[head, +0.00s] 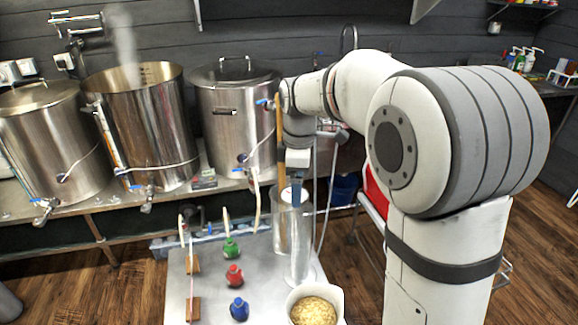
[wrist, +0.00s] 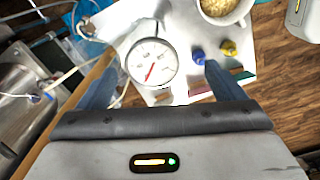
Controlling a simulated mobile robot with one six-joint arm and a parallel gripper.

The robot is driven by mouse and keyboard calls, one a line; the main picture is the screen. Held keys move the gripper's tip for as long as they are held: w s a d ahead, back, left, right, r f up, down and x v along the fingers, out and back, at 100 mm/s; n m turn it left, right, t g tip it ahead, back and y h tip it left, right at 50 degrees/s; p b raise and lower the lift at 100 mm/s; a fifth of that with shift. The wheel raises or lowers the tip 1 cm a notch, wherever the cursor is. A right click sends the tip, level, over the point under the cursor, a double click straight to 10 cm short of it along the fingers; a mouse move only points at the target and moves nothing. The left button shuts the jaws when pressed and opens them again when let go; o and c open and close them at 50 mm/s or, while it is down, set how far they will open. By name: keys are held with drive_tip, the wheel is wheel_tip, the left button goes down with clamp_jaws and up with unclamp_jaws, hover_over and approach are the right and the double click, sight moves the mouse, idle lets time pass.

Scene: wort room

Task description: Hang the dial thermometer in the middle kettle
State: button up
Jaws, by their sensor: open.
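The dial thermometer (wrist: 152,62) shows its round white face and red needle in the wrist view. My gripper (wrist: 158,70) is open, with its blue fingers on either side of the dial in that view; I see no grip on it. The middle kettle (head: 150,135) is steel, has no lid and steams, to the left of my gripper.
Lidded kettles stand at left (head: 50,145) and right (head: 237,125) of the middle one. The steel bench (head: 210,300) holds green (head: 230,248), red (head: 234,275) and blue (head: 239,309) bottles and a bowl of grain (head: 314,311). A wooden paddle (head: 281,150) stands upright beside my gripper.

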drive_tip(key=shift+w+a+n, duration=0.35)
drive_tip(key=shift+w+n, duration=0.05)
drive_tip(key=shift+w, duration=0.05)
drive_tip(key=shift+w+a+f, duration=0.1)
drive_tip(key=shift+f, duration=0.15)
wheel_tip(320, 180, down, 7)
drive_tip(key=shift+f+p, duration=0.2)
drive_tip(key=shift+p, duration=0.1)
drive_tip(key=shift+c, duration=0.2)
